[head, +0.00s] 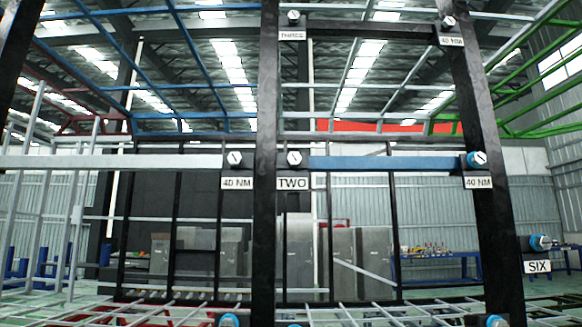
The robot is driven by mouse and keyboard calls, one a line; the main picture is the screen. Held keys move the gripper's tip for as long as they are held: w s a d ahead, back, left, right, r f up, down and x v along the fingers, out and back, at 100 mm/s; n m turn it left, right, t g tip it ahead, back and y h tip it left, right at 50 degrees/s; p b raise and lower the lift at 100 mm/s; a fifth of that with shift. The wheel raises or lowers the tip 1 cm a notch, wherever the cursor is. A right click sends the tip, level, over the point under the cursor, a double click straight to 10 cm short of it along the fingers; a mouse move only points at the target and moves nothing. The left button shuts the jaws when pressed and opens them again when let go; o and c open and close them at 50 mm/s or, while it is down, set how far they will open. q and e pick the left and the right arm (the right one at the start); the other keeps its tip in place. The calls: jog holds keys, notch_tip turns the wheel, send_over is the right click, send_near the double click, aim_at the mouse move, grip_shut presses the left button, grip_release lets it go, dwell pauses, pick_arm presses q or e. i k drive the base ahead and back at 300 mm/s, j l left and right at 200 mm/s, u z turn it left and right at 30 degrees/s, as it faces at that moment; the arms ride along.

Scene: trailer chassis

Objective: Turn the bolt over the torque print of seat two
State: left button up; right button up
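A "TWO" plate (292,183) hangs on the middle black post, under a pale bolt head (294,158) with a dark slanted mark. A "40 NM" plate (478,183) is on the right black post, level with it, under a bolt (477,159) with blue at its left side. Another "40 NM" plate (237,183) is just left of the middle post, under a pale marked bolt (234,158). A blue beam (385,163) runs between the two posts at bolt height. Neither of my grippers is in view.
The middle post (265,240) and right post (490,220) stand upright. Above are a "THREE" plate (292,35) and a "40 NM" plate (451,41), each under a bolt. A "SIX" plate (537,267) and bolt (540,242) are lower right. Grey cabinets (300,250) stand behind.

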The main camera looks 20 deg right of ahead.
aim_at(475, 160)
jog(key=l+z, duration=0.2)
jog(key=z, duration=1.35)
jog(key=i+j, duration=0.05)
